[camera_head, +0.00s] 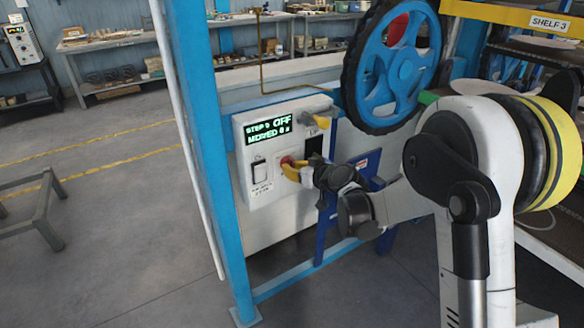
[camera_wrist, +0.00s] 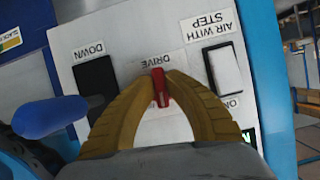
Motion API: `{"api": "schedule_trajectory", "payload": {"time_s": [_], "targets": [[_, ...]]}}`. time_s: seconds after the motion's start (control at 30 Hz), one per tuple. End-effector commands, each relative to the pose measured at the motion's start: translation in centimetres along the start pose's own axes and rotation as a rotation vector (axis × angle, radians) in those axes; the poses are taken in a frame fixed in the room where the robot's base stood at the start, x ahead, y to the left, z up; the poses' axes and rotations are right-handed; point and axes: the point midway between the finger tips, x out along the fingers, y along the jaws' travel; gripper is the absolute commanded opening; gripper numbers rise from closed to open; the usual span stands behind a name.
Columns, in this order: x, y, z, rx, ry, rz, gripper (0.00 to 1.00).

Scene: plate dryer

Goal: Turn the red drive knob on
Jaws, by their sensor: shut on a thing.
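The red drive knob (camera_wrist: 160,88) sits on the white control panel (camera_wrist: 143,128) under a label reading DRIVE in the wrist view. The yellow-brown fingers of my gripper (camera_wrist: 162,76) are closed on the knob from its two sides. In the head view the knob (camera_head: 286,161) is a small red patch, mostly hidden behind my gripper (camera_head: 293,169). The green display (camera_head: 270,129) on the panel shows OFF in its top line.
In the wrist view, a black switch (camera_wrist: 96,77) marked DOWN is left of the knob and a white switch (camera_wrist: 225,71) is right. A blue post (camera_head: 212,150) and a blue handwheel (camera_head: 397,68) flank the panel in the head view.

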Motion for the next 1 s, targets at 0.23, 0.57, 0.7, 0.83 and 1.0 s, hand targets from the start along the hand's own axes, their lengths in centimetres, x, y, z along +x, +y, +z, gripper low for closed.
{"api": "schedule_trajectory", "payload": {"time_s": [0.23,0.57,0.7,0.83,1.0], "targets": [[0.05,0.05,0.02,0.215,0.001,-0.088,0.0],[0.06,-0.09,0.04,0.471,0.0,-0.195,0.0],[0.05,-0.12,0.02,0.55,0.0,-0.228,0.0],[0.02,-0.13,-0.02,0.605,0.001,-0.25,0.0],[0.01,-0.19,-0.03,0.648,0.0,-0.268,0.0]]}}
